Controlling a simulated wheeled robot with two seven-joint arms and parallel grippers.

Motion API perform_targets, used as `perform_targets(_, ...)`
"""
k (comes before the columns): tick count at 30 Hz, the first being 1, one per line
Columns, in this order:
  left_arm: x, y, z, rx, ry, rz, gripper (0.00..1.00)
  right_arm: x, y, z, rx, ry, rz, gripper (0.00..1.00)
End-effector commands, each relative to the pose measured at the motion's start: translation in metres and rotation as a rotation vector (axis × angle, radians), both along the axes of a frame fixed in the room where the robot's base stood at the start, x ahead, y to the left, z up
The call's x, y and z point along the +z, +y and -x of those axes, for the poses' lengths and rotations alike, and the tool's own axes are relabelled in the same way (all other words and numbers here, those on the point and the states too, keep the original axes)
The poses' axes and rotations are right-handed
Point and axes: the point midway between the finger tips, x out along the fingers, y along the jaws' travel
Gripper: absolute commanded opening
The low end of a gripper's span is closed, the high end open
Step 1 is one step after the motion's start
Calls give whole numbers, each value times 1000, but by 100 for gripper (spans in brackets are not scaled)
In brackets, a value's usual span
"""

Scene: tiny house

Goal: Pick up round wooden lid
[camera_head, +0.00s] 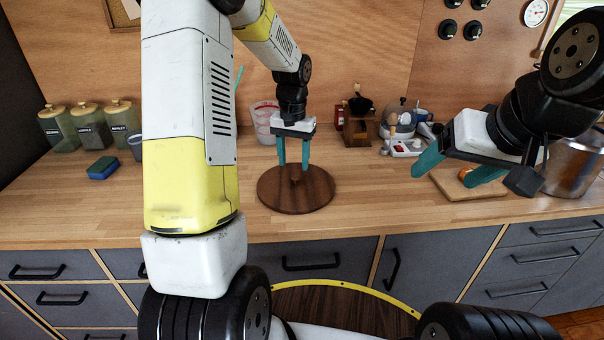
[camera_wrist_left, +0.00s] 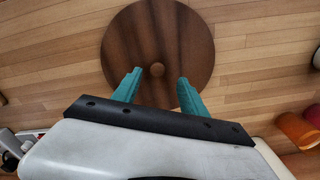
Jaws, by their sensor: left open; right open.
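The round wooden lid (camera_head: 312,192) lies flat on the wooden counter, dark brown with a small round knob at its centre. In the left wrist view the lid (camera_wrist_left: 157,35) fills the top middle, with its knob ahead of and between my fingertips. My left gripper (camera_head: 293,168) is open and points down over the lid, its teal fingers on either side of the knob in the head view. The left wrist view shows the same open fingers (camera_wrist_left: 157,76). Contact with the lid cannot be told. My right gripper (camera_head: 440,178) is open and empty at the right, away from the lid.
A clear measuring cup (camera_head: 265,122) stands behind the lid. Several green jars (camera_head: 88,127) and a blue sponge (camera_head: 103,168) are at the left. A metal pot (camera_head: 572,165) and a cutting board (camera_head: 482,189) are at the right. The counter beside the lid is clear.

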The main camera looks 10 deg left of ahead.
Motion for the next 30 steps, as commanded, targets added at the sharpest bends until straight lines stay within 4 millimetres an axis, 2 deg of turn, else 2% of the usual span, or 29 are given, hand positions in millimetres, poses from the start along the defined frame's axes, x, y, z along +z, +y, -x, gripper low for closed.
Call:
perform_targets(6, -34, -4, 1, 0, 4, 1, 50, 0, 0, 0, 0, 0, 0, 75)
perform_targets(9, -43, -3, 0, 0, 1, 0, 50, 0, 0, 0, 0, 0, 0, 75)
perform_targets(17, -47, -3, 0, 0, 0, 0, 50, 0, 0, 0, 0, 0, 0, 75)
perform_targets(20, -47, -3, 0, 0, -1, 0, 35, 0, 0, 0, 0, 0, 0, 75)
perform_targets(25, -46, -3, 0, 0, -1, 0, 1, 0, 0, 0, 0, 0, 0, 75)
perform_targets(30, -46, -3, 0, 0, -1, 0, 0, 0, 0, 0, 0, 0, 0, 75)
